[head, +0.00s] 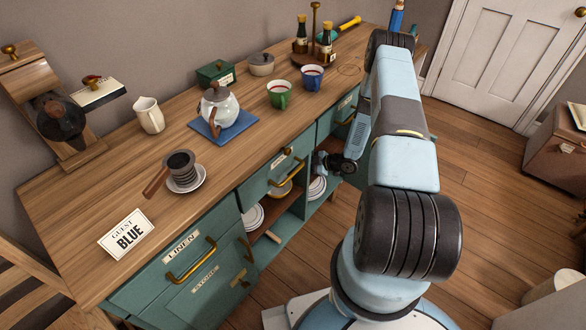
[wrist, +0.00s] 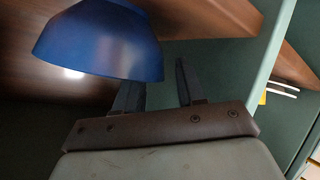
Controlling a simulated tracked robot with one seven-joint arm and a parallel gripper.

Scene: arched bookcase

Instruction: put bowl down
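A blue bowl (wrist: 100,42) fills the upper left of the wrist view, close to my gripper (wrist: 157,85). The two dark fingers stand apart. The bowl covers the tip of the left finger, so I cannot tell whether that finger is inside or behind it. The right finger is clear of the rim, with a gap between. In the head view, the end of my arm (head: 330,163) is at the open shelf of the teal cabinet (head: 220,238). The blue bowl is hidden there.
The wooden top holds a teapot (head: 216,106) on a blue mat, a green mug (head: 280,95), a blue mug (head: 312,77) and a sign (head: 126,235). Teal panels (wrist: 215,75) enclose the gripper closely.

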